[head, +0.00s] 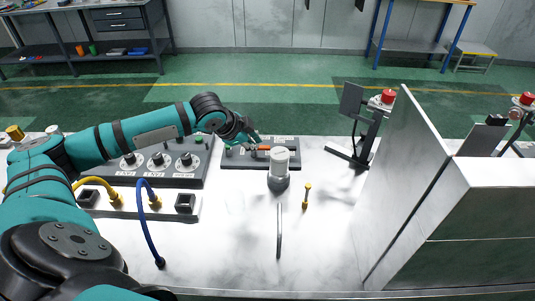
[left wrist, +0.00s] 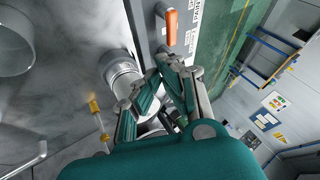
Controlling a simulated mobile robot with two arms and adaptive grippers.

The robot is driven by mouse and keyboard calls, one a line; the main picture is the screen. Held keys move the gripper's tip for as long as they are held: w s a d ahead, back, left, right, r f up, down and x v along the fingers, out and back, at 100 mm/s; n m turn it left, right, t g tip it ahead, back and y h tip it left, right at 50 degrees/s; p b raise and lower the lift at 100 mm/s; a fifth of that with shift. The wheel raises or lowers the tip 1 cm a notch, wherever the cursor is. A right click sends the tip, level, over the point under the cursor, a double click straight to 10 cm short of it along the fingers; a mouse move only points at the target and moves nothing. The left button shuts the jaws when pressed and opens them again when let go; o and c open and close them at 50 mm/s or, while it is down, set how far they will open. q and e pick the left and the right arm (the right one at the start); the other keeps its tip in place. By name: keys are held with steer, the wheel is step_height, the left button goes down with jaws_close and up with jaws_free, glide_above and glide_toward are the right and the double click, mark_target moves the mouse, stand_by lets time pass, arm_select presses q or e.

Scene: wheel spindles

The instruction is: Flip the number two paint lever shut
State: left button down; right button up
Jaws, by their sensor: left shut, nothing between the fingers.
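The paint panel (head: 230,162) is a dark box at the back of the table. An orange lever (head: 263,148) on it lies roughly sideways in the head view. In the left wrist view the orange lever (left wrist: 171,27) stands out from the grey panel beside partly readable "PAINT" lettering; I cannot read its number. My left gripper (head: 252,142) is at the panel, close to the lever. Its fingers (left wrist: 163,68) are shut and empty, just short of the lever in the left wrist view; contact is not visible. Other levers are not clearly visible. My right gripper is out of view.
A white-topped grey cylinder (head: 280,165) stands right in front of the panel, close to the gripper. A knob panel (head: 150,178) is to the left. A tall partition (head: 400,180) bounds the right.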

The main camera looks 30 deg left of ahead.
mark_target(269, 149)
arm_select(q)
steer(key=p+x, duration=0.1)
steer(key=x, duration=0.9)
steer(key=shift+w+r+p, duration=0.25)
steer(key=shift+w+p, duration=0.15)
steer(key=shift+p, duration=0.45)
steer(key=shift+w+f, duration=0.1)
steer(key=shift+w, duration=0.15)
steer(key=shift+w+f, duration=0.1)
steer(key=shift+f, duration=0.05)
